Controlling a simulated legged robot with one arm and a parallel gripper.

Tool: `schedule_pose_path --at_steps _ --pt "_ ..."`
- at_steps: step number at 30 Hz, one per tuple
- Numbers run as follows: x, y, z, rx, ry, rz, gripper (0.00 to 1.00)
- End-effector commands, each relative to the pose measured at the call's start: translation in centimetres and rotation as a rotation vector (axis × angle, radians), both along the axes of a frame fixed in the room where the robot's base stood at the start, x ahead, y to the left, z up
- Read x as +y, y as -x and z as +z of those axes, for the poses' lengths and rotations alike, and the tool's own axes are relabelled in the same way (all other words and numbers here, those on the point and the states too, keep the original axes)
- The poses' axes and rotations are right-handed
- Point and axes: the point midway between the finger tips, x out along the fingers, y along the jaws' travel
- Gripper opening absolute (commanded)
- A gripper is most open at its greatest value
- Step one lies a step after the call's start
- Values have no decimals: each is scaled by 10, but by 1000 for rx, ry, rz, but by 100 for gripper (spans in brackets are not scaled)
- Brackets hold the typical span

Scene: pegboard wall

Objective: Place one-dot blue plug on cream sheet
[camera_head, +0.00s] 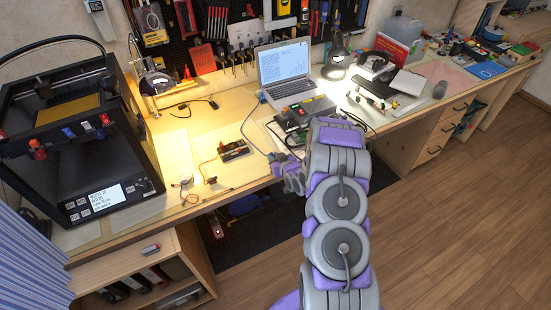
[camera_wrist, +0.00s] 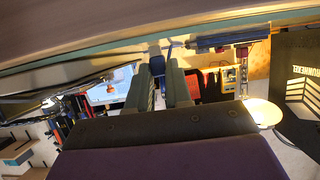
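My gripper (camera_head: 288,178) is low over the front edge of the bench, left of my arm. In the wrist view its two fingers (camera_wrist: 160,75) are close together, with a blue plug (camera_wrist: 157,66) filling the gap between their tips. A thin blue cord rises from that plug. In the camera_head view a bluish cable (camera_head: 246,128) runs from near the laptop to my gripper, which hides its end. The dot mark is too small to read. A pale cream sheet (camera_head: 173,150) lies under the lamp beside the printer.
A black 3D printer (camera_head: 90,185) with small blue and red parts on its front stands at the left. A wired orange-and-black module (camera_head: 233,151) lies left of my gripper. A laptop (camera_head: 286,68) and circuit boards (camera_head: 292,118) are behind. An open shelf (camera_head: 150,275) is below.

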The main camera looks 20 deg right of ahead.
Motion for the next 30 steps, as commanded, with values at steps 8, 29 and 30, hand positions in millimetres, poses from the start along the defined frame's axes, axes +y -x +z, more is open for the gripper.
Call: schedule_pose_path --at_steps 8,29,30 --pt "-4 0 0 -2 -6 2 41" --pt "-5 67 31 -1 -4 -1 41" --pt "-6 74 32 1 -7 0 41"
